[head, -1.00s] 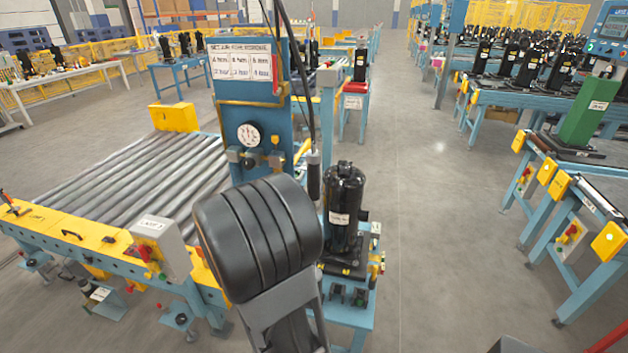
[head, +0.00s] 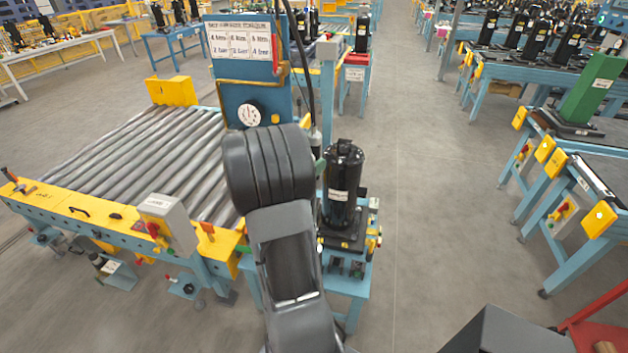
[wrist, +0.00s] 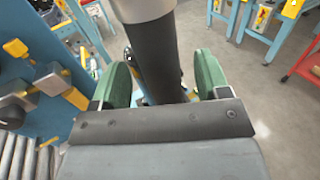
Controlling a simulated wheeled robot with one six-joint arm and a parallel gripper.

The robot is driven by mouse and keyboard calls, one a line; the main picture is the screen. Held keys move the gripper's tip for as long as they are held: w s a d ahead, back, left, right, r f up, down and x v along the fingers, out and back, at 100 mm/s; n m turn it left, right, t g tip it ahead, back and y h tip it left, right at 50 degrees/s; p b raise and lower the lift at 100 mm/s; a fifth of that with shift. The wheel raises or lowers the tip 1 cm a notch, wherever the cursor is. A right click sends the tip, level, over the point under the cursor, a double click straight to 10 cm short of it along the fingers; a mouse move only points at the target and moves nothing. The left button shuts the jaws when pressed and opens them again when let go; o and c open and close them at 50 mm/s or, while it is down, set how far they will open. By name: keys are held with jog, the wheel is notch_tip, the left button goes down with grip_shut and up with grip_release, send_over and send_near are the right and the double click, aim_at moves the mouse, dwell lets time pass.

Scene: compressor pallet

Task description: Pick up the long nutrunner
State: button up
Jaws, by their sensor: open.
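The long nutrunner hangs upright on a dark cable beside the blue post. In the head view only its grey upper part (head: 315,138) shows clearly; my arm hides the rest. In the wrist view its black body (wrist: 155,50) runs down between the green pads of my gripper (wrist: 161,78). The pads stand apart, one on each side of the body, and the gripper is open. I cannot tell whether either pad touches it. In the head view a green pad of my gripper (head: 320,168) shows just below the grey part.
A black compressor (head: 342,190) stands on a small blue stand close to the right of my gripper. The blue post with a gauge (head: 249,115) is behind and left. A roller conveyor (head: 135,165) lies left. The floor aisle (head: 430,200) at right is clear.

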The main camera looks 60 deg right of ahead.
jog(key=shift+s+d+p, duration=0.15)
jog(key=shift+d+p, duration=0.1)
jog(key=shift+d, duration=0.7)
jog(key=shift+s+d+p, duration=0.1)
jog(key=shift+d+p, duration=0.15)
jog(key=shift+d, duration=0.7)
grip_shut()
jog(key=shift+r, duration=0.1)
jog(key=shift+r, duration=0.1)
